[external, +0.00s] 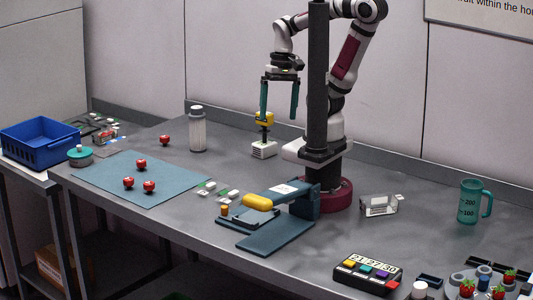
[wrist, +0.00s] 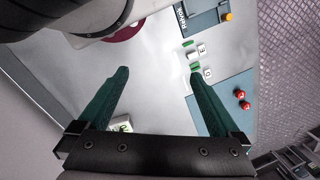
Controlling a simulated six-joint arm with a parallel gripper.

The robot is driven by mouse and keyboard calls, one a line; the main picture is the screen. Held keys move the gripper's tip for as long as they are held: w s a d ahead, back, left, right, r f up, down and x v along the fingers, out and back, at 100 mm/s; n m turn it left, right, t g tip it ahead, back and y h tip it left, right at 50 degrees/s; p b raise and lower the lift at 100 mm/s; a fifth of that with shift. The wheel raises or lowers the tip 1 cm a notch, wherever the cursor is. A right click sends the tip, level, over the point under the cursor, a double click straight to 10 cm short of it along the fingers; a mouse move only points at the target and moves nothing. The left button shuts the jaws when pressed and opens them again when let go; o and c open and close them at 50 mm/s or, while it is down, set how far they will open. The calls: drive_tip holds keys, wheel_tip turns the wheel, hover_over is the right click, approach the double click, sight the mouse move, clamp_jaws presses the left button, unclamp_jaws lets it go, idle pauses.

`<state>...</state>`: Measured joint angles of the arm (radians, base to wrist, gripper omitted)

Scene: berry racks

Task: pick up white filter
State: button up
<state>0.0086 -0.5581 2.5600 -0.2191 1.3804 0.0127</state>
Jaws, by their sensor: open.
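No thing is plainly labelled as the white filter.
A blue mat (external: 105,180) with red berries lies at left, near a blue basket (external: 40,148). A dark blue press-like device (external: 265,238) with a yellow handle stands in front.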

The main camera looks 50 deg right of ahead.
drive_tip(key=w+a+f+t, duration=0.3)
drive_tip(key=w, duration=0.7)
drive_tip(key=t+h, duration=0.8)
drive_tip(key=t, duration=0.1)
approach(195, 121)
drive_tip(key=x, duration=0.5)
drive_tip(key=d+x, duration=0.1)
drive_tip(key=x, duration=0.9)
drive_tip(key=shift+s+d, duration=0.25)
drive_tip(key=shift+s, duration=0.05)
drive_tip(key=c, duration=1.5)
drive_tip(key=shift+r, duration=0.1)
